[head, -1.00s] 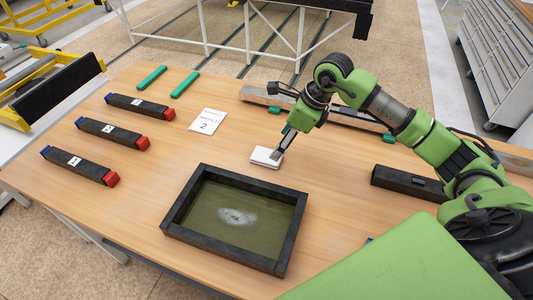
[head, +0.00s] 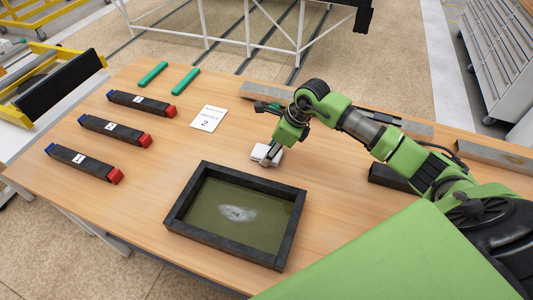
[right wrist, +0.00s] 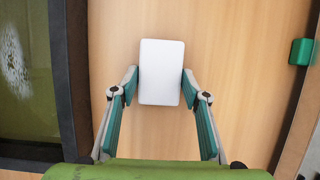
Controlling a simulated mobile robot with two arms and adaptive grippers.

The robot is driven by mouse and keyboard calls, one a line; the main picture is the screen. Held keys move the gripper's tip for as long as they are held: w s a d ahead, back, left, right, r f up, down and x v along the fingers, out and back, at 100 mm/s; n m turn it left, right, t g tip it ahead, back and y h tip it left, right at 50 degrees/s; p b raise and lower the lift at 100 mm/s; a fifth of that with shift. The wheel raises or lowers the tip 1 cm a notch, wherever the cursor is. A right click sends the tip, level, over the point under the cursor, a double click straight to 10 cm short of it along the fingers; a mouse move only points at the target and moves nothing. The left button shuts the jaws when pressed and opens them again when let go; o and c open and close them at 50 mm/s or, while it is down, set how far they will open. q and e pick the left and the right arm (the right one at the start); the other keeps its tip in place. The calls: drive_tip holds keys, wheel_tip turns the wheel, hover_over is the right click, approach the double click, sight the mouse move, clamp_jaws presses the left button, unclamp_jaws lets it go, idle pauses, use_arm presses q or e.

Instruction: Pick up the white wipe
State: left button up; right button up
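The white wipe (head: 262,151) lies near the table's middle, just behind the dark-framed pane (head: 174,215). My right gripper (head: 267,160) is over the wipe, pointing down. In the right wrist view the wipe (right wrist: 161,60) is a pale, round-cornered block between the two fingertips of my right gripper (right wrist: 160,76). Both fingertips meet its long sides with no clear gap. Its far end sticks out past the tips. The wipe shows no clear lift off the table. My left gripper is not in view.
The pane has a whitish smear (head: 238,213). Several dark bars with red and blue ends (head: 86,163) lie at left, with green strips (head: 185,80) behind. A white card (head: 208,118) lies left of the wipe. A grey rail (head: 410,125) runs along the back.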

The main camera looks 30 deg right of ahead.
sight(263, 153)
drive_tip(key=shift+c, duration=0.8)
drive_tip(key=shift+w+r+b, duration=0.1)
drive_tip(key=shift+r+b, duration=0.35)
drive_tip(key=shift+r, duration=0.1)
drive_tip(key=r, duration=0.1)
drive_tip(key=r+b, duration=0.1)
drive_tip(key=shift+s+a+r, duration=0.25)
drive_tip(key=shift+s+r, duration=0.1)
drive_tip(key=shift+r, duration=0.05)
drive_tip(key=s+a+r+b, duration=0.4)
drive_tip(key=s+a+r, duration=0.3)
drive_tip(key=s+r, duration=0.2)
drive_tip(key=shift+s+a, duration=0.35)
drive_tip(key=shift+s, duration=0.55)
drive_tip(key=shift+c, duration=0.8)
